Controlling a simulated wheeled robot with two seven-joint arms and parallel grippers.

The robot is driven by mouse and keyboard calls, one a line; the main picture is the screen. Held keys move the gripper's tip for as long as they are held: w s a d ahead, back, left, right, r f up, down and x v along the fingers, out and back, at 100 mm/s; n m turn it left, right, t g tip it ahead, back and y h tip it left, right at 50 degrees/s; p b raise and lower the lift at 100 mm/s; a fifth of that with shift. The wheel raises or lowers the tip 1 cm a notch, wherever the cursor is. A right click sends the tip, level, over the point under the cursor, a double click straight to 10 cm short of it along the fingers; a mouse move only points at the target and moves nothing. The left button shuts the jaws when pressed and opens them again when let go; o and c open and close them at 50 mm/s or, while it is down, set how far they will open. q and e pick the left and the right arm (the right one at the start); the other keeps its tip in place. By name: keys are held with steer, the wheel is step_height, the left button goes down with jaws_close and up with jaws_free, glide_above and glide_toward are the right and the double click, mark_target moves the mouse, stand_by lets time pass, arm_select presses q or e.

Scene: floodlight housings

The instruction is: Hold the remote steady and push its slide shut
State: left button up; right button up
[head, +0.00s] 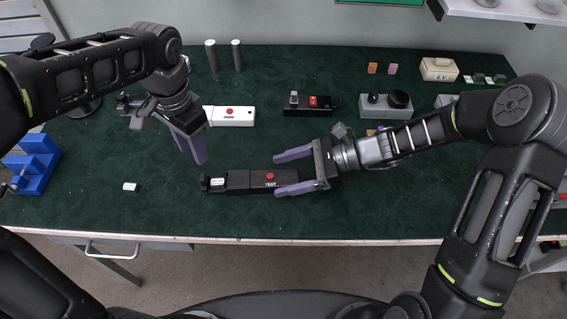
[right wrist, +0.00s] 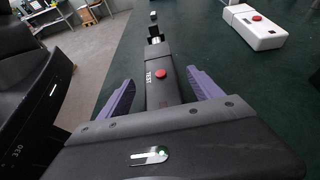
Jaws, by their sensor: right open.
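A black remote (head: 243,182) with a red button and the word TEST lies on the green table top near the front edge. Its left end looks stepped, with a small white piece (head: 217,182) in it. In the right wrist view the remote (right wrist: 160,88) points away between my fingers. My right gripper (head: 279,173) is open, its purple fingers on either side of the remote's button end, with gaps visible. My left gripper (head: 192,156) hangs above the table, up and left of the remote, apart from it; its finger gap is unclear.
A white unit with a red button (head: 232,116) lies behind the left gripper. A black unit (head: 308,105) and a grey box with black knobs (head: 386,106) stand further back. A small white cylinder (head: 130,187) and blue rack (head: 35,165) are at left. Table between is clear.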

mark_target(274, 177)
steer(key=shift+x, duration=2.15)
steer(key=shift+c, duration=0.2)
steer(key=shift+c, duration=1.3)
steer(key=c, duration=1.3)
